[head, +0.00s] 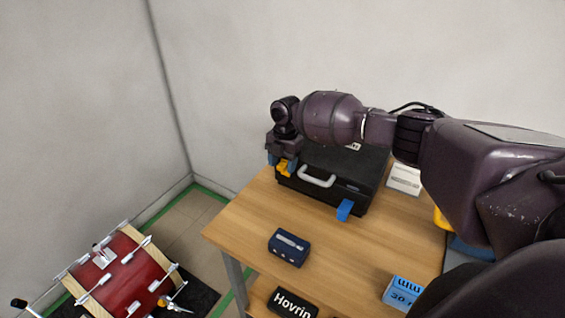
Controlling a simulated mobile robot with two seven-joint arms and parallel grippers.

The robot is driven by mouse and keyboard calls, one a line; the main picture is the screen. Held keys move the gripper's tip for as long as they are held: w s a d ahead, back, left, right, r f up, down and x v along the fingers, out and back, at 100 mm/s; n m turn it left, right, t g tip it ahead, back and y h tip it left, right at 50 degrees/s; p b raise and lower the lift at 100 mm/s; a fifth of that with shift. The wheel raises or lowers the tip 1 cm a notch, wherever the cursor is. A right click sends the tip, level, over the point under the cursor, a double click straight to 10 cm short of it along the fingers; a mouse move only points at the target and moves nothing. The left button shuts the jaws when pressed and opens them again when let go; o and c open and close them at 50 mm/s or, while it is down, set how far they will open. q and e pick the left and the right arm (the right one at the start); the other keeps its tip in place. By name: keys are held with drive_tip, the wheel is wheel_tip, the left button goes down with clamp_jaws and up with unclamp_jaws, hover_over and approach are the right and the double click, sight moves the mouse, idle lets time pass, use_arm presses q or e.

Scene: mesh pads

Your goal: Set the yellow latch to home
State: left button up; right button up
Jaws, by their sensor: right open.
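A black case (348,172) with a pale handle (316,177) lies near the back of the wooden table. The yellow latch (283,167) is at the left end of the case's front side, partly hidden by my right gripper. A blue latch (344,210) sticks out at the right end of the same side. My right gripper (282,155) reaches in from the right and points down, directly over the yellow latch. It is open; I cannot tell whether its fingers touch the latch. My left gripper is out of view.
On the wooden table (340,250) are a dark blue box (288,247), a light blue box (404,293) and a white box (404,179). A black "Hovrin" box (292,304) sits lower in front. A red drum (122,275) stands on the floor at left.

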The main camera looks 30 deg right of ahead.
sight(285, 162)
wheel_tip(285, 162, up, 11)
drive_tip(key=d, duration=0.1)
drive_tip(key=shift+w+d+f, duration=0.15)
drive_tip(key=shift+w, duration=0.2)
idle(0.6)
